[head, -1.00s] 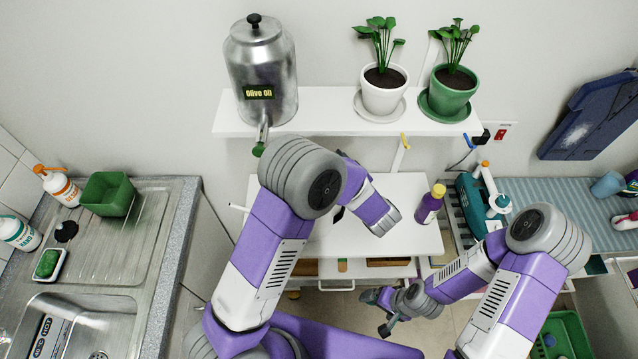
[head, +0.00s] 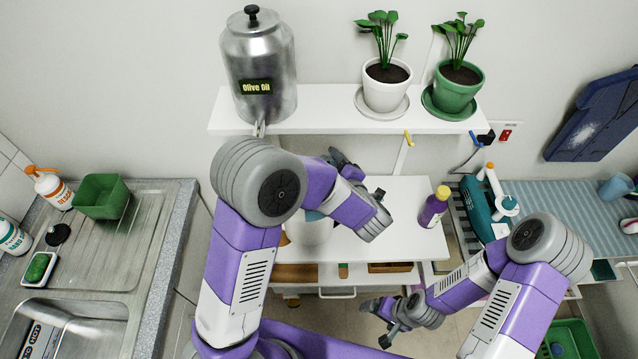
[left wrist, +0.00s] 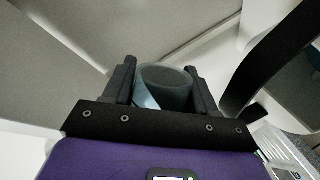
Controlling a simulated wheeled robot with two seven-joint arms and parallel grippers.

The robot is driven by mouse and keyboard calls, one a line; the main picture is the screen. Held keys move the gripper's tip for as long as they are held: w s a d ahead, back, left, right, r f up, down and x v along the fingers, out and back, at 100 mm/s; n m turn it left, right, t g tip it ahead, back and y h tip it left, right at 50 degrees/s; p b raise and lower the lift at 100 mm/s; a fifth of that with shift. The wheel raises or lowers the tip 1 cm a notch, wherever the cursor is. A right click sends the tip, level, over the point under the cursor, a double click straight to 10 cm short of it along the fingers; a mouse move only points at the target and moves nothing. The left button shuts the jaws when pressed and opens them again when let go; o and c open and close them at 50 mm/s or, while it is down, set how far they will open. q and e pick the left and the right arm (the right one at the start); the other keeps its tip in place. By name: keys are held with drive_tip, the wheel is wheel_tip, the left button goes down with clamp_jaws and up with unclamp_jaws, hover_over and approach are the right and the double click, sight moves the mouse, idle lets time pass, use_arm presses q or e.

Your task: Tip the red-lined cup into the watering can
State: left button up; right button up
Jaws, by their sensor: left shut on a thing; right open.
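My left gripper (head: 348,172) is above the white table, its fingers partly hidden by its own wrist. In the left wrist view, my left gripper (left wrist: 163,88) is shut on a grey-blue round cup (left wrist: 168,84) between its two dark fingers. No red lining shows, and how far the cup is tilted I cannot tell. A pale vessel (head: 309,234), perhaps the watering can, stands on the table behind my left forearm, mostly hidden. A small bluish patch shows just above it. My right gripper (head: 380,322) is open and empty, low in front of the table.
A purple bottle with a yellow cap (head: 433,207) stands on the white table (head: 400,240) at right. A shelf (head: 330,122) above holds the Olive Oil canister (head: 259,65) and two potted plants. A sink counter (head: 120,240) lies left.

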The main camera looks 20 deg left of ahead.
use_arm(q)
drive_tip(key=shift+f+n+b, duration=0.35)
drive_tip(key=shift+n+b, duration=0.05)
drive_tip(key=shift+b, duration=0.4)
drive_tip(key=shift+r+n+h, duration=0.3)
drive_tip(key=shift+r+n+t+h+b, duration=0.3)
drive_tip(key=shift+r+n+t+b, duration=0.2)
drive_tip(key=shift+n+b, duration=0.55)
idle(0.7)
drive_tip(key=shift+w+f+n+t+b, duration=0.1)
drive_tip(key=shift+f+n+t+b, duration=0.35)
drive_tip(key=shift+b, duration=1.75)
drive_tip(key=shift+a+r+n+h+b, duration=0.1)
drive_tip(key=shift+r+n+h+b, duration=0.2)
drive_tip(key=shift+n+b, duration=0.8)
